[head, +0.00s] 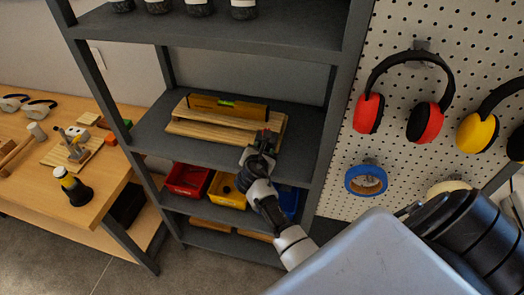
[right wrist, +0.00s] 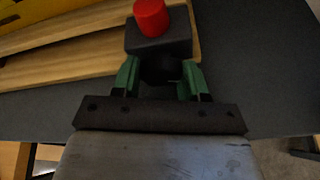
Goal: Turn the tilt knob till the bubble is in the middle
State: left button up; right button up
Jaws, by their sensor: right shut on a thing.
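A yellow spirit level (head: 228,105) lies on a wooden tilt board (head: 205,127) on the middle shelf. Its green vial (head: 227,103) is too small to tell where the bubble sits. In the right wrist view the level is cut off at the top left. My right gripper (head: 264,143) is at the front right end of the board. In the right wrist view its green fingers (right wrist: 161,74) are shut on a dark round knob (right wrist: 160,69), below a black block (right wrist: 158,42) with a red cap (right wrist: 152,17). My left gripper is not in view.
The grey shelf (head: 160,135) has uprights on both sides and another shelf with jars above. Red (head: 187,180) and yellow (head: 226,190) bins stand below. A pegboard (head: 400,30) with ear defenders is on the right, a wooden workbench (head: 100,195) on the left.

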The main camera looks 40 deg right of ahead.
jog(key=o, duration=0.9)
jog(key=b+v, duration=0.1)
jog(key=v, duration=0.9)
jog(key=shift+s+a+r, duration=0.15)
jog(key=shift+s+a, duration=0.1)
jog(key=shift+s, duration=0.05)
